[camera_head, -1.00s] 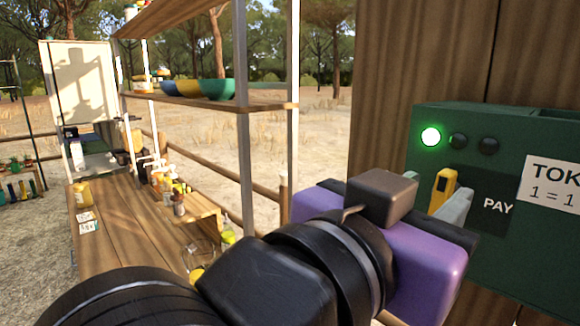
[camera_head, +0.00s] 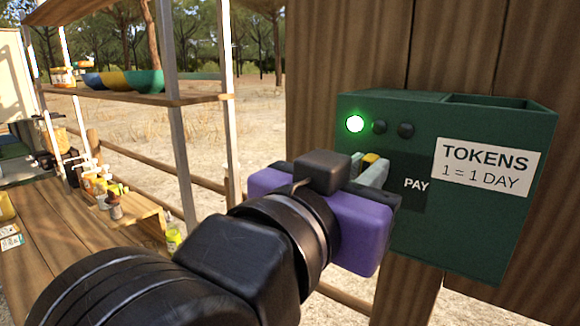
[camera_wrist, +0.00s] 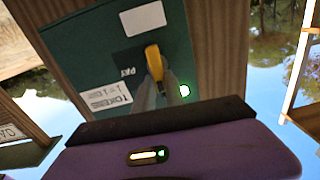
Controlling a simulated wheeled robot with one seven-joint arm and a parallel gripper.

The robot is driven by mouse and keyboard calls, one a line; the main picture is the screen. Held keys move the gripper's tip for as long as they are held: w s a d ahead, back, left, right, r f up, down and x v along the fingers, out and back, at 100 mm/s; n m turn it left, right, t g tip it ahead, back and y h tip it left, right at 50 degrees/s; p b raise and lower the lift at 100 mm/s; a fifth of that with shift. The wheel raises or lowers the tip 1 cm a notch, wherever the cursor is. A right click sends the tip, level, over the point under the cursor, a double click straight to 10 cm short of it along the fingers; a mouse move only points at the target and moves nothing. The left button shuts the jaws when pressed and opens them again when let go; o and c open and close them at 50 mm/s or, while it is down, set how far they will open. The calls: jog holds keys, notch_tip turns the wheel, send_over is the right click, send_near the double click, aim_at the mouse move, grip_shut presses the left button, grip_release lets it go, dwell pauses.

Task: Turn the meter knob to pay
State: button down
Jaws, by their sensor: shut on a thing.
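The green meter box (camera_head: 470,235) is fixed to a wooden post and reads "TOKENS 1 = 1 DAY", with "PAY" beside the knob. Its leftmost lamp (camera_head: 355,124) glows green; the two lamps to its right are dark. The yellow knob (camera_head: 371,159) is mostly hidden behind my gripper in the head view. In the wrist view the knob (camera_wrist: 154,64) stands out as a yellow bar between the grey fingers. My gripper (camera_wrist: 156,92) is shut on the knob; its purple body also shows in the head view, just left of the "PAY" label.
A wooden counter (camera_head: 60,240) with bottles and jars stands at the left. Above it a shelf (camera_head: 130,95) holds several bowls on metal posts. A wooden rail fence runs behind. The box has an open-looking recess on top.

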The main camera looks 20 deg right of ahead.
jog(key=shift+f+b, duration=0.1)
jog(key=shift+b, duration=0.2)
jog(key=m+b, duration=0.4)
jog(key=b, duration=0.1)
jog(key=s+f+m+b, duration=0.1)
jog(key=m+b, duration=0.4)
jog(key=b, duration=0.1)
jog(key=d+m+b, duration=0.1)
jog(key=m+b, duration=0.3)
jog(key=b, duration=0.1)
jog(key=shift+s+f, duration=0.25)
jog(key=shift+f+m+b, duration=0.2)
jog(key=shift+m+b, duration=1.45)
jog(key=shift+m, duration=0.65)
jog(key=c, duration=1.4)
grip_release()
